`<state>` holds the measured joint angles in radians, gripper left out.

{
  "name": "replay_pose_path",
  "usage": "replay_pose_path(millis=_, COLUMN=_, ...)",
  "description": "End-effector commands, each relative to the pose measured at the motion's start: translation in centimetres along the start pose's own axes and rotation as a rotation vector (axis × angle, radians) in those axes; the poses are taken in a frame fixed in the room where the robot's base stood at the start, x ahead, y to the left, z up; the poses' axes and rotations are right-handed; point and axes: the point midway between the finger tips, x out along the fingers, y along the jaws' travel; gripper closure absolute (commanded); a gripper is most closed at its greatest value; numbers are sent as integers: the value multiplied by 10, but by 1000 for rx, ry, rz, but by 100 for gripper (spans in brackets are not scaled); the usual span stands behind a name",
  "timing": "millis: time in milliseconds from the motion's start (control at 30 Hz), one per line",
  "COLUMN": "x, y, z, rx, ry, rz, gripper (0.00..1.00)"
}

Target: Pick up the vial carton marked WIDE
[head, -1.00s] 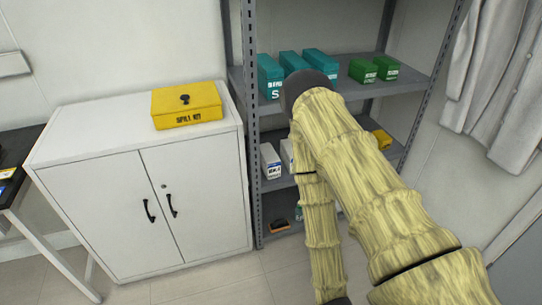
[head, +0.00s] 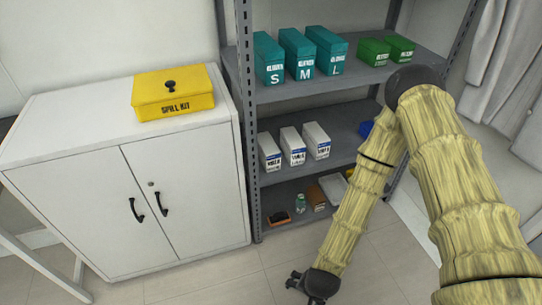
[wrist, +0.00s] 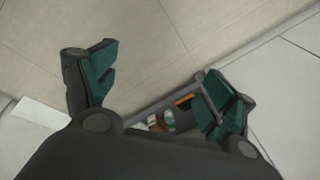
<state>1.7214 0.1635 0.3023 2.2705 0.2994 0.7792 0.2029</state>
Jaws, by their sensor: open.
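Three white cartons with blue-and-white labels stand side by side on the middle shelf in the head view: a left one (head: 269,151), a middle one (head: 293,146) and a right one (head: 316,141). Their print is too small to tell which one is marked WIDE. My gripper (head: 296,281) hangs low near the floor, in front of the rack and well below the cartons. In the wrist view my gripper (wrist: 156,68) has its fingers spread, with nothing between them but floor. The white cartons are not clearly seen there.
The grey rack (head: 350,79) holds teal boxes marked S, M and L (head: 299,55) and green boxes (head: 387,50) above. A bottle (head: 300,203) and small items sit on the bottom shelf. A white cabinet (head: 185,190) with a yellow spill kit (head: 172,93) stands left.

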Motion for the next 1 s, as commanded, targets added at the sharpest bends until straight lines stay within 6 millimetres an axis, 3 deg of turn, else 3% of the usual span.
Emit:
replay_pose_path(millis=33, x=20, y=-28, z=-10, rx=116, ry=26, rz=-31, gripper=16)
replay_pose_path(millis=200, x=43, y=-125, z=-60, rx=560, ry=93, rz=-116, gripper=16)
replay_pose_path(millis=367, x=41, y=-202, z=-123, rx=1006, ry=113, rz=-177, gripper=16)
replay_pose_path(millis=500, x=24, y=-253, z=-185, rx=1401, ry=91, rz=-208, gripper=16)
replay_pose_path(millis=700, x=-18, y=-294, z=-268, rx=1890, ry=7, rz=-208, gripper=16)
replay_pose_path(millis=800, x=-36, y=-302, z=-296, rx=2052, ry=-37, rz=-195, gripper=16)
replay_pose_path(millis=1000, x=-54, y=-310, z=-321, rx=2192, ry=-82, rz=-175, gripper=16)
